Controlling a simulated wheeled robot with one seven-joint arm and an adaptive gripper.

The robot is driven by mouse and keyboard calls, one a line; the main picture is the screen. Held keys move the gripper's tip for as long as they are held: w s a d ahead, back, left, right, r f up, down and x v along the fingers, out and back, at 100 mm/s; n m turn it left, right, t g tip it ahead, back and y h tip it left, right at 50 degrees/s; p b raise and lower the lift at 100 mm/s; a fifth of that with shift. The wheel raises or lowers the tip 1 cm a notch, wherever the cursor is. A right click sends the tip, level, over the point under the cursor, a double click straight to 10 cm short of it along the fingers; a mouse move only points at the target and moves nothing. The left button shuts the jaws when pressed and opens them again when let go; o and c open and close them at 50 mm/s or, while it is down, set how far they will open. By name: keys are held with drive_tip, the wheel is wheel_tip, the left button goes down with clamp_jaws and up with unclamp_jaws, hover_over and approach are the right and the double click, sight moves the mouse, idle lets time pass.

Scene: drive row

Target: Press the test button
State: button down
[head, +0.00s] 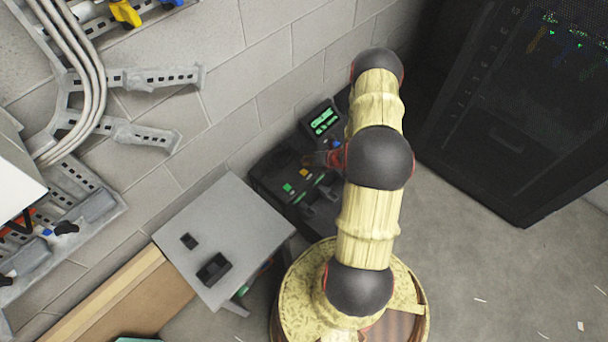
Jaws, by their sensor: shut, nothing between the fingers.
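A dark control console (262,176) stands against the block wall, partly hidden behind my arm. It carries a lit green screen (323,121), a green button (287,187), a yellow button (304,173) and a blue button (336,144). No label is readable, so I cannot tell which is the test button. My gripper (308,159) reaches out left from behind my arm, over the console, with its tip close to the yellow button. It is shut and empty. I cannot tell whether it touches the panel.
A grey table (225,235) with two small black items stands left of the console. A black rack cabinet (510,110) stands at the right. Cable trays (150,78) and cables run along the wall at upper left. The floor (500,275) at lower right is mostly clear, with small scraps.

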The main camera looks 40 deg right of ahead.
sight(306, 171)
drive_tip(key=shift+f+b, duration=0.95)
drive_tip(key=shift+f, duration=0.8)
drive_tip(key=shift+f+b, duration=0.35)
drive_tip(key=shift+f, duration=0.05)
drive_tip(key=shift+f+b, duration=0.3)
drive_tip(key=shift+f, duration=0.15)
idle(0.7)
drive_tip(key=shift+r, duration=0.15)
drive_tip(key=shift+r+p, duration=0.6)
drive_tip(key=shift+r, duration=0.15)
drive_tip(key=shift+r+p, duration=1.75)
drive_tip(key=shift+r, duration=0.8)
